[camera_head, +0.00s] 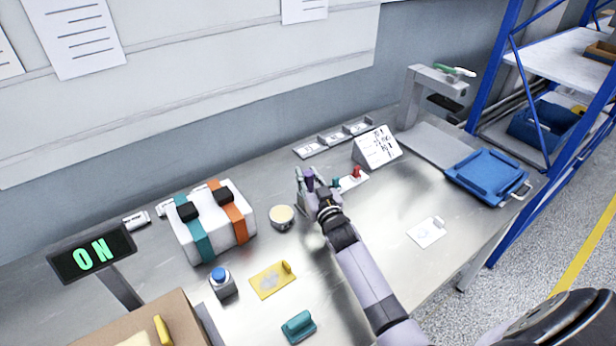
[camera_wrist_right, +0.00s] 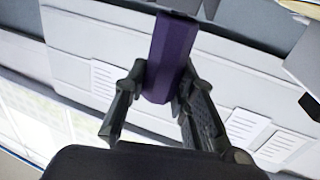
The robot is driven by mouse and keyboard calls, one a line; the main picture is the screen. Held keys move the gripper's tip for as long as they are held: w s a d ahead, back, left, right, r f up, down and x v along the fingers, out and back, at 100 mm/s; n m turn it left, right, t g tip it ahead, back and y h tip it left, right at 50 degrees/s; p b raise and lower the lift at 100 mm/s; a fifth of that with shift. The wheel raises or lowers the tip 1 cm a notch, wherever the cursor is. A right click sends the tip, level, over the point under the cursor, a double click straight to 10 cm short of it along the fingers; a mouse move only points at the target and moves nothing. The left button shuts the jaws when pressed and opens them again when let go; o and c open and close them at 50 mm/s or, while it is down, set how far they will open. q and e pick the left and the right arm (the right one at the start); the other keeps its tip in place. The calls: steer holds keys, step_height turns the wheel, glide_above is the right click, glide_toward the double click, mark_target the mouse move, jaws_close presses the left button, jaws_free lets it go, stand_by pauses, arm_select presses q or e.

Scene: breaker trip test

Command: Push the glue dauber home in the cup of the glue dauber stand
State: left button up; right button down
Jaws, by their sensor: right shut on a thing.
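The purple dauber (camera_head: 309,179) is between the fingers of my right gripper (camera_head: 306,190), over the back middle of the metal bench. In the right wrist view the purple dauber (camera_wrist_right: 168,58) stands lengthwise between both fingertips of the right gripper (camera_wrist_right: 163,88), which is shut on it. A low white holder (camera_head: 352,181) with a red piece and a teal piece lies just right of the gripper. I cannot tell whether this is the dauber stand; no cup is clearly visible. The dauber's lower end is hidden. My left gripper is not in view.
A round cream-filled pot (camera_head: 283,216) stands left of the gripper. A strapped white box (camera_head: 213,222), blue-button box (camera_head: 221,281), yellow plate (camera_head: 272,280) and teal block (camera_head: 298,326) are on the left side. A sign (camera_head: 377,147) and blue tray (camera_head: 487,176) are right.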

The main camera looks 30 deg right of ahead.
steer(key=c, duration=1.2)
jaws_free()
steer(key=shift+c, duration=0.2)
steer(key=s+a, duration=0.1)
steer(key=s, duration=1.1)
steer(key=shift+a, duration=0.25)
steer(key=o, duration=1)
steer(key=shift+o, duration=0.2)
